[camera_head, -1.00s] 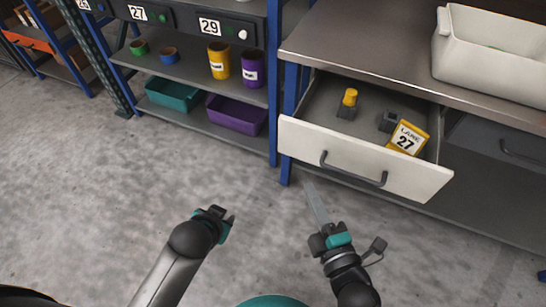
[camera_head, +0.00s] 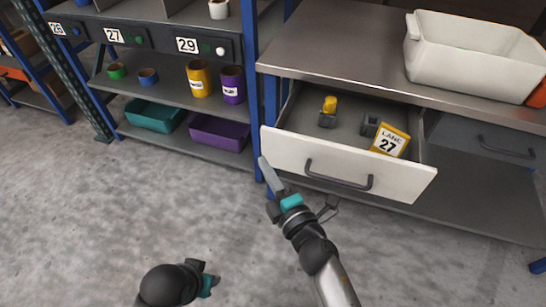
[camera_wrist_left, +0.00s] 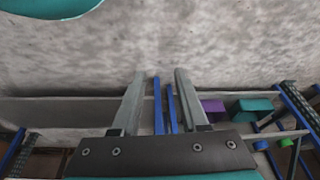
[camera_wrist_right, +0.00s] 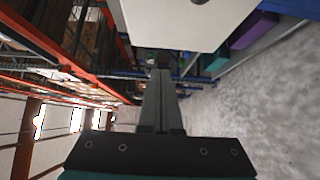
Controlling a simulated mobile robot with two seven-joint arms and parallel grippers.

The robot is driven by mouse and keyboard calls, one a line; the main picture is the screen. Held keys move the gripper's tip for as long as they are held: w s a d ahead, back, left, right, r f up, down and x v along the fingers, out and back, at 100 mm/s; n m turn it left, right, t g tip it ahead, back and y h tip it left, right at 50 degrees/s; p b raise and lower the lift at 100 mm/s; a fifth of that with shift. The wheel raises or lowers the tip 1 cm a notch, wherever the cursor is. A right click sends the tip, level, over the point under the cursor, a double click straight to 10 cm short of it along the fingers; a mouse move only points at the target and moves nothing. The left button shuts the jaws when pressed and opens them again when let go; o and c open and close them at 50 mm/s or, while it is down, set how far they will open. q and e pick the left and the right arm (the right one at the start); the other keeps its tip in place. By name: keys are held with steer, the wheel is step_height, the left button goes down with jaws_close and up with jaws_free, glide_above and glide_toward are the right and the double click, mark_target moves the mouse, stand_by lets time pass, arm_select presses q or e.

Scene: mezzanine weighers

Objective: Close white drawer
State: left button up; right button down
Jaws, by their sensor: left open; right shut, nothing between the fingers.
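The white drawer (camera_head: 345,168) stands pulled out from under the metal-topped bench, with a dark bar handle (camera_head: 338,176) on its front. Inside lie a yellow-topped item (camera_head: 329,105), a dark block (camera_head: 369,125) and a yellow "LANE 27" sign (camera_head: 391,140). My right gripper (camera_head: 266,172) is shut and empty, its fingertips by the left end of the drawer front; I cannot tell whether they touch. In the right wrist view a white panel (camera_wrist_right: 185,22) lies close above the fingers. My left gripper (camera_head: 209,277) is low over the floor, its fingers open and empty in the left wrist view (camera_wrist_left: 161,80).
A white bin (camera_head: 475,62) stands on the bench top (camera_head: 340,50). A closed grey drawer (camera_head: 490,140) is to the right. Shelving at left holds yellow (camera_head: 199,80) and purple (camera_head: 232,85) cups and teal (camera_head: 155,115) and purple (camera_head: 220,133) trays. The floor in front is clear.

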mark_target(266, 145)
arm_select(q)
steer(key=shift+w+r, duration=0.15)
steer(key=shift+r, duration=0.4)
arm_select(e)
steer(key=shift+w+d, duration=0.35)
steer(key=shift+w, duration=0.55)
steer(key=shift+w+d, duration=0.35)
steer(key=shift+w, duration=0.5)
steer(key=shift+w, duration=0.1)
